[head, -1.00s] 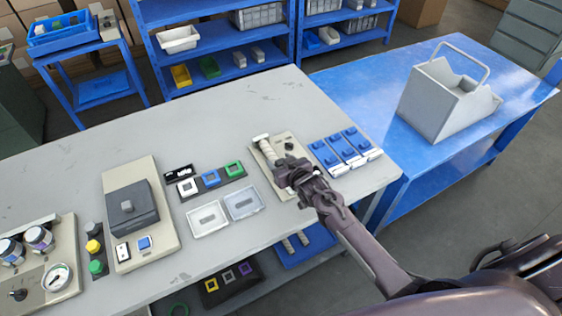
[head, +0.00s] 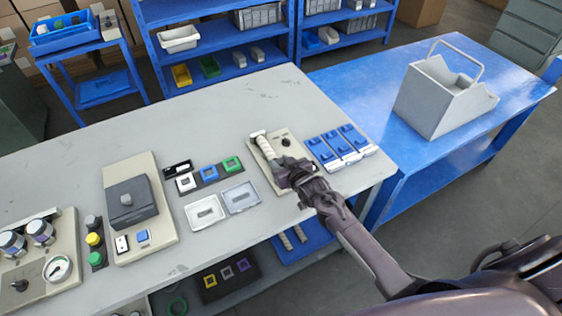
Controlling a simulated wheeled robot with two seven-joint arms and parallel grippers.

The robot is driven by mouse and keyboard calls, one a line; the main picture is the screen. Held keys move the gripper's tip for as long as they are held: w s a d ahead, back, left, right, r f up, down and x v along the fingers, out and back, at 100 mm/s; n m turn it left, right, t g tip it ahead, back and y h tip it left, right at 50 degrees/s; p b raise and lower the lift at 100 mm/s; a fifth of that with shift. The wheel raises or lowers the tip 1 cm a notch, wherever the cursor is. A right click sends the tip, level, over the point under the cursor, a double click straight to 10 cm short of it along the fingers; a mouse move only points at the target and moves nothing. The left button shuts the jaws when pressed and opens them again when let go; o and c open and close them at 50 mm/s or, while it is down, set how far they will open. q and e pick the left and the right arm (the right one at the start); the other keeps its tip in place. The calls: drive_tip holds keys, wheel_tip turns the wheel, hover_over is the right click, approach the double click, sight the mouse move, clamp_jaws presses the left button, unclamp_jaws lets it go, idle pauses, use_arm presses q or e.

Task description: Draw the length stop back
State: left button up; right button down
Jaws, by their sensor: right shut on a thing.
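The roll flow wrapper's beige plate (head: 252,150) lies on the grey table, right of the middle. A pale ribbed roll or rod (head: 265,146) runs along its left side, and a black knob (head: 286,142) sits at its right. My right gripper (head: 284,176) is over the near part of the plate, at the near end of the pale rod. It is shut on a part there, which I take to be the length stop; the gripper hides it. My left gripper is not in view.
Blue blocks on bases (head: 340,146) stand just right of the plate. A grey carrier (head: 445,95) stands on the blue table.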

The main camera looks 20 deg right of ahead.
drive_tip(key=c, duration=1.4)
unclamp_jaws()
drive_tip(key=shift+f, duration=0.2)
drive_tip(key=shift+c, duration=0.2)
drive_tip(key=shift+o, duration=2)
drive_tip(key=shift+w, duration=0.1)
drive_tip(key=shift+r, duration=0.1)
drive_tip(key=b+v, duration=0.1)
drive_tip(key=v, duration=0.6)
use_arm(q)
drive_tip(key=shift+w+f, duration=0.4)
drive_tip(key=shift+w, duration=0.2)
use_arm(e)
drive_tip(key=shift+s+r, duration=0.1)
drive_tip(key=shift+s, duration=0.35)
